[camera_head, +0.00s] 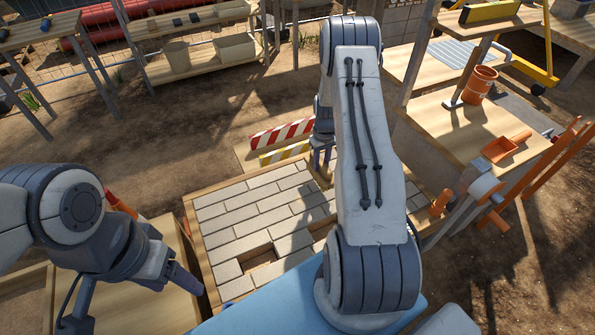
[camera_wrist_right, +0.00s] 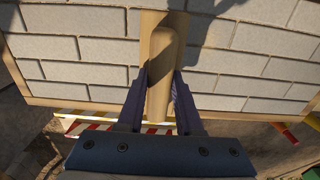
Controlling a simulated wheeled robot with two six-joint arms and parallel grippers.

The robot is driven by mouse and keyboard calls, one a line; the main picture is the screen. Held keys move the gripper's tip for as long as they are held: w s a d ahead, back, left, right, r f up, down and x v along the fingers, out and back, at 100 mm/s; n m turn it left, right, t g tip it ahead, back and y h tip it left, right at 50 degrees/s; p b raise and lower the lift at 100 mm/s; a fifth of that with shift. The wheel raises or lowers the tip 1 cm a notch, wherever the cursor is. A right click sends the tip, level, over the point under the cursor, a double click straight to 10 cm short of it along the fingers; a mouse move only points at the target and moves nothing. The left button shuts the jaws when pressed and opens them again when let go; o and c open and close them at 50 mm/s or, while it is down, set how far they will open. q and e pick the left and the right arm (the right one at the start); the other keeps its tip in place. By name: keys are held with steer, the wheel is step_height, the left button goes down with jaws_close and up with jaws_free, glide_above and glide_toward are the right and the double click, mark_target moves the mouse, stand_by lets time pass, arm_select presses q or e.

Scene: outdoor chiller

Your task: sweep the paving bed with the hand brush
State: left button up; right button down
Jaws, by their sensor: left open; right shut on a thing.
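The paving bed (camera_head: 240,212) is a wooden-framed area of pale bricks in the middle of the head view, with a brick-sized gap near its front. Its bricks also fill the top of the right wrist view (camera_wrist_right: 85,50). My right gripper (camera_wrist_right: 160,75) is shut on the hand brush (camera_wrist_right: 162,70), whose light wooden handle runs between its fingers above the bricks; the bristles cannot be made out. In the head view my right arm hides the brush and part of the bed. My left gripper (camera_head: 130,295) is open and empty, left of the bed.
Striped boards, red-white (camera_head: 283,133) and yellow-white (camera_head: 285,153), lie at the bed's far edge. A wooden table (camera_head: 450,130) on the right holds an orange pot (camera_head: 479,85) and an orange scoop (camera_head: 506,147). Shelving (camera_head: 200,70) stands behind; bare ground lies between.

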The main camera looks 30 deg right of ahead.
steer(key=shift+r+p, duration=0.95)
steer(key=shift+r, duration=0.8)
